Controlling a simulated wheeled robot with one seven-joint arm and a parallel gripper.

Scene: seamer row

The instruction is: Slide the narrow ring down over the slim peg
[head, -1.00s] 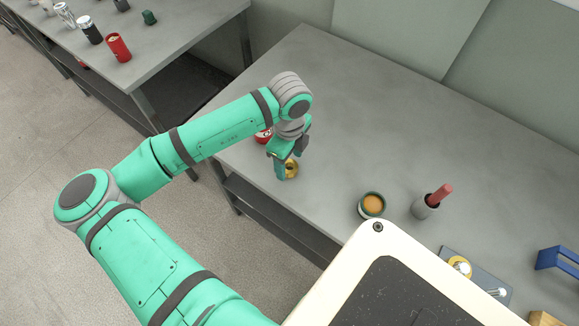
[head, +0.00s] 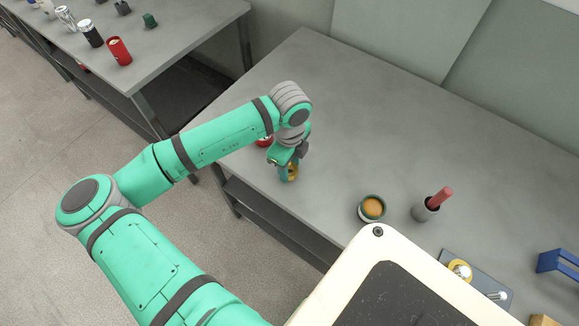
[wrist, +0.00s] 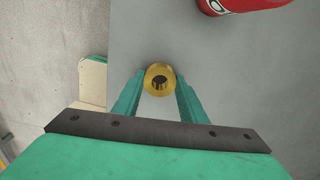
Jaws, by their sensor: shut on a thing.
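My gripper (head: 288,172) is shut on a gold ring (wrist: 160,79) near the front left edge of the grey table. In the wrist view the ring sits between the two fingertips, with its dark hole facing the camera; in the head view the fingers partly cover it. Whether it touches the table is hard to tell. The grey peg plate (head: 449,256) lies at the table's front right, far from my gripper. A slim silvery peg (head: 498,295) stands bare on it, beside a yellow ring (head: 461,269) around a pale peg.
A red can (wrist: 240,4) is close to my gripper, mostly hidden in the head view. A round container with orange contents (head: 372,207) and a grey cup with a red stick (head: 427,209) stand between gripper and plate. A blue bracket (head: 556,260) is farther right. The back of the table is clear.

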